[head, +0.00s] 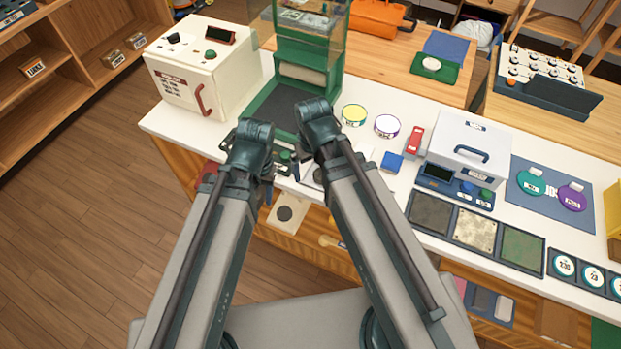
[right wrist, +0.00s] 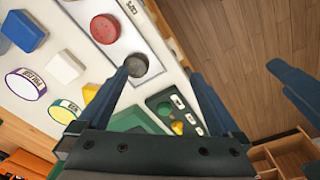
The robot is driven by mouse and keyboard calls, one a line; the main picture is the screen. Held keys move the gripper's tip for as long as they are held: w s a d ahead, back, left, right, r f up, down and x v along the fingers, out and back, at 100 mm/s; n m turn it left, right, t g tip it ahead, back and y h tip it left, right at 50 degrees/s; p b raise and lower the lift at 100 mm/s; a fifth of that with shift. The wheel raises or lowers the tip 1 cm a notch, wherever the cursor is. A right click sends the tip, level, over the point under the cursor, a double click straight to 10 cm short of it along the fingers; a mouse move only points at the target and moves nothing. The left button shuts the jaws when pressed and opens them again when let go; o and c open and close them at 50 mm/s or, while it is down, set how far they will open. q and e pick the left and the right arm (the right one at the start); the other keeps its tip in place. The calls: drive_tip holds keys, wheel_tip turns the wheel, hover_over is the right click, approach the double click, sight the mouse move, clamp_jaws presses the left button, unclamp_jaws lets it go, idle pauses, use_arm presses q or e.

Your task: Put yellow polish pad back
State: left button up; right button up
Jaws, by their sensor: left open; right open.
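A small yellow piece (right wrist: 177,127) sits on a dark green panel in the right wrist view. My right gripper (right wrist: 165,72) is open and empty above the counter's front edge, near a grey round knob (right wrist: 135,64). My left gripper (head: 268,188) is open beside it, partly hidden by its arm. Its fingers show at the right of the wrist view.
A purple-rimmed item (head: 387,125), a blue block (head: 392,161) and a red piece (head: 414,139) lie nearby. Teal (head: 531,182) and purple (head: 572,198) round pads rest on a blue mat (head: 552,172). A white cream box (head: 200,65) stands at the left end.

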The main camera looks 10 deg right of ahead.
drive_tip(key=s+a+g+h, duration=0.1)
drive_tip(key=s+a, duration=0.1)
drive_tip(key=s, duration=0.4)
drive_tip(key=shift+a, duration=0.25)
